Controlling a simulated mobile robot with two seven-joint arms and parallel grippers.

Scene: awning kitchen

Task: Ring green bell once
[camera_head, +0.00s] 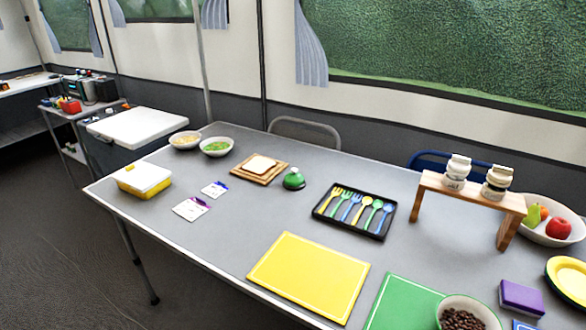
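The green bell (293,179) is a small dome with a light knob on top. It stands upright on the grey table (235,231), right of the wooden board with bread and left of the black cutlery tray. Nothing touches it or covers it. Neither of my grippers shows in the head view.
A board with bread (260,167), a black tray of colored cutlery (355,212) and a yellow mat (309,276) surround the bell. A wooden stand with two jars (471,193) rises at the right. Small cards (191,208) lie at the left.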

